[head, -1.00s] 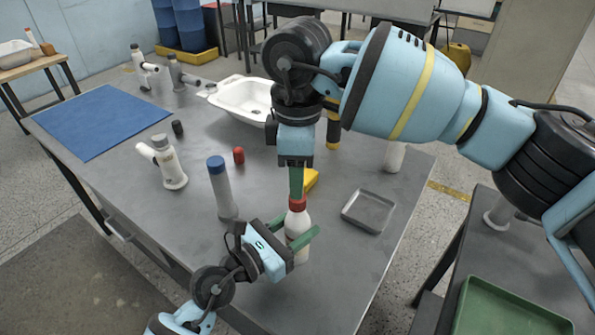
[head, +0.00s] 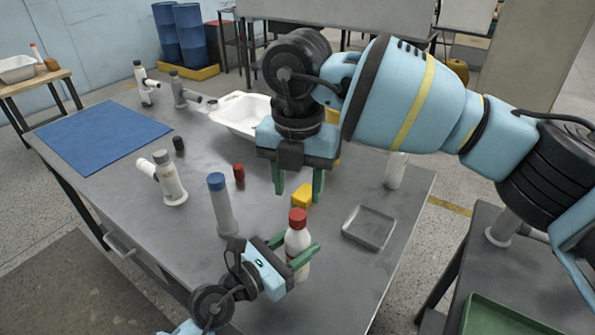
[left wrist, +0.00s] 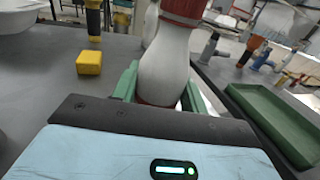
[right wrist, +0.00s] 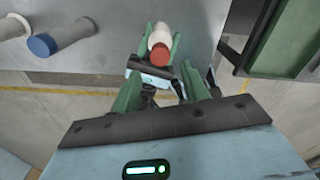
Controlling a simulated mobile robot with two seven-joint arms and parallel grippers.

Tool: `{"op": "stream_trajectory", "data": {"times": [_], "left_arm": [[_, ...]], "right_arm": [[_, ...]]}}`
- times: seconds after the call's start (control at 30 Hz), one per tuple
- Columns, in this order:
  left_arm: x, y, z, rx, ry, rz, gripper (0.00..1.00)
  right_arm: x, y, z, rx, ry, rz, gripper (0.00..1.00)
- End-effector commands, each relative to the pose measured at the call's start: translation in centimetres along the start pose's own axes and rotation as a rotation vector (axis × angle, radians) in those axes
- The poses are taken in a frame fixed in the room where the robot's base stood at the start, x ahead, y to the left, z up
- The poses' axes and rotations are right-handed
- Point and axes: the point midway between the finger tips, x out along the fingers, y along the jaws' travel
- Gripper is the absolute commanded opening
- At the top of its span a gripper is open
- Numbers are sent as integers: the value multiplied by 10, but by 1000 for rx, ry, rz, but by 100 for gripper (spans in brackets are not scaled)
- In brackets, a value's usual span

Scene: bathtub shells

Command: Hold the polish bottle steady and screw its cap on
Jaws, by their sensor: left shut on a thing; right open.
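The white polish bottle (head: 297,241) stands upright near the front edge of the grey table, with a red cap (head: 297,217) on its top. My left gripper (head: 291,252) is shut around the bottle's body. The left wrist view shows the bottle (left wrist: 163,65) between its green fingers, with the red cap (left wrist: 185,10) cut off at the top. My right gripper (head: 298,194) is open and empty, apart from the cap and behind and above it in the head view. The right wrist view shows the cap (right wrist: 159,55) beyond its open fingers.
A grey cylinder with a blue top (head: 221,205) stands left of the bottle. A yellow block (head: 302,196) is behind it and a shallow grey tray (head: 368,227) is to the right. A small red cylinder (head: 239,173) and white basin (head: 240,114) are farther back.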

Motion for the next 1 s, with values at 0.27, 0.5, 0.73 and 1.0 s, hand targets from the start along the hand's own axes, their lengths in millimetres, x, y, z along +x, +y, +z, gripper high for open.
{"op": "stream_trajectory", "data": {"times": [0.27,0.5,0.73,1.0], "left_arm": [[0,0,0,-1,1,-1,0],[0,0,0,-1,1,-1,0],[0,0,0,-1,1,-1,0],[0,0,0,-1,1,-1,0]], "right_arm": [[-4,0,0,-451,0,0,45],[-7,0,0,-841,1,0,45],[-10,0,0,-1215,0,-1,45],[-14,0,0,-1654,1,-1,45]]}}
